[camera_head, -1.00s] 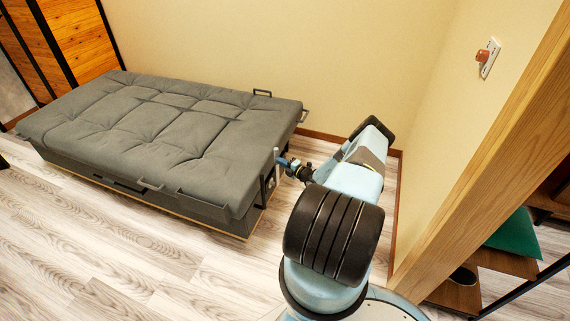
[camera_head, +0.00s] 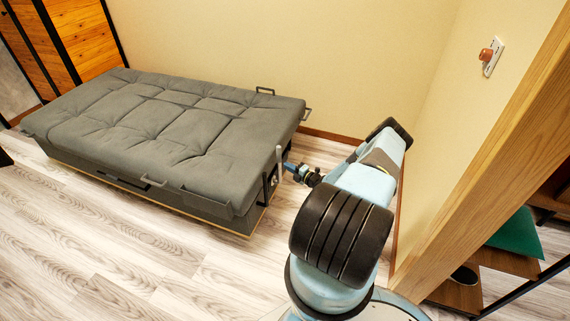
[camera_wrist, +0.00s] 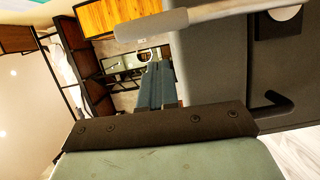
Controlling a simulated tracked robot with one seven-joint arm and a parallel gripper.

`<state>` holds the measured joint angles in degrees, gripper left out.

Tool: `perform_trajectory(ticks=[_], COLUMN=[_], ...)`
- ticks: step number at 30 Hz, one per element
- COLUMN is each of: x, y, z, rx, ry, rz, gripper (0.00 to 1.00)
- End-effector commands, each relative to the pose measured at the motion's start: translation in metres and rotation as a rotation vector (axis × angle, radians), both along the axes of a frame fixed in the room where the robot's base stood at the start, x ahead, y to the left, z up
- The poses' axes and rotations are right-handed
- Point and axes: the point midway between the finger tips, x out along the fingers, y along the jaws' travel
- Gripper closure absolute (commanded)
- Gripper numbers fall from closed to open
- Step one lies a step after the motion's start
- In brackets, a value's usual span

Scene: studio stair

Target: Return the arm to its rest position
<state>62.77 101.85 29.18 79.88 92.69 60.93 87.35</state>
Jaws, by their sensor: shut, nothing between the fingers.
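My arm reaches out from the lower middle of the head view toward the right end of the grey sofa bed (camera_head: 160,115). My gripper (camera_head: 289,167) is small there, close to the upright light-grey lever (camera_head: 279,165) at that end; I cannot tell from this view whether they touch. In the wrist view my gripper's blue-green fingers (camera_wrist: 154,72) are together with nothing held between them. The lever (camera_wrist: 200,16) crosses the top of that view, and the bed's dark end (camera_wrist: 235,75) fills the right side.
A cream wall runs behind the bed and along the right of my arm, close to my forearm. A wooden post (camera_head: 485,150) stands at the right, with a wall switch (camera_head: 492,56) above. The pale plank floor (camera_head: 130,250) in front of the bed is clear.

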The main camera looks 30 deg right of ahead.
Motion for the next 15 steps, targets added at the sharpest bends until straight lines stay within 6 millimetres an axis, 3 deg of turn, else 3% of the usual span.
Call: perform_trajectory(ticks=[6, 15], x=[-0.039, -0.069], y=[-0.011, -0.021], z=[0.0, 0.0], rx=[0.003, 0.002], ry=[0.001, 0.0], rz=[0.004, 0.007], gripper=[1.0, 1.0])
